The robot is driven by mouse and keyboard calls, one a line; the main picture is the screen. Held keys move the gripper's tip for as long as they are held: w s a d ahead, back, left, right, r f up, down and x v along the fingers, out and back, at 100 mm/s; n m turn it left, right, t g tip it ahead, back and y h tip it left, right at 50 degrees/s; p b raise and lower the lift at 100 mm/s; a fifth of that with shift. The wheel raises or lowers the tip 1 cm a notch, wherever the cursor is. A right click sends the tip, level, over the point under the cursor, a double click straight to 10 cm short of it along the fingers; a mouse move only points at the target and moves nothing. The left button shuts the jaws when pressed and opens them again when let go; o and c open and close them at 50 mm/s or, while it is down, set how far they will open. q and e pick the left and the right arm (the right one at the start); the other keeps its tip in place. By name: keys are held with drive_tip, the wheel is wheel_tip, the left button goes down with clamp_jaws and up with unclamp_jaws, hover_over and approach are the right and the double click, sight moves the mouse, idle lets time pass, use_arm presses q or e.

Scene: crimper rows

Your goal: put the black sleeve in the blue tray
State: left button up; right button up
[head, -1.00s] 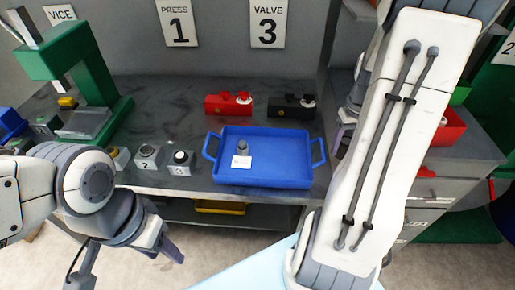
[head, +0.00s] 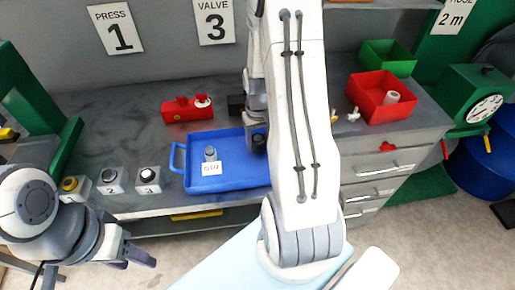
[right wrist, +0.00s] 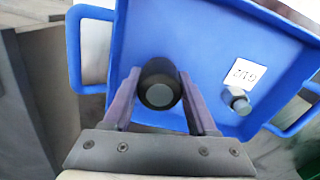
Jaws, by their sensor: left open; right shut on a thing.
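The blue tray (head: 230,184) stands on the grey bench, partly hidden by my right arm. My right gripper (right wrist: 160,98) is shut on the black sleeve (right wrist: 160,72), with a purple finger on each side of it. The sleeve is over the tray floor in the right wrist view; whether it touches the floor I cannot tell. In the head view the sleeve (head: 259,142) shows as a small dark shape beside my arm. My left gripper (head: 140,256) is open and empty, in front of the bench at lower left.
A grey fitting (head: 210,153) with a white label stands in the tray. A red valve block (head: 187,109) is behind it, and a black one (head: 236,105) is partly hidden. Several button boxes (head: 112,180) line the bench at left. Red (head: 380,97) and green (head: 388,57) bins stand at right.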

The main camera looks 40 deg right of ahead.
sight(258, 151)
wheel_tip(258, 151, down, 3)
drive_tip(key=shift+f+p, duration=0.2)
drive_tip(key=shift+p, duration=0.2)
drive_tip(key=shift+f, duration=0.35)
drive_tip(key=shift+f, duration=0.1)
drive_tip(key=o, duration=1.4)
drive_tip(key=shift+c, duration=0.2)
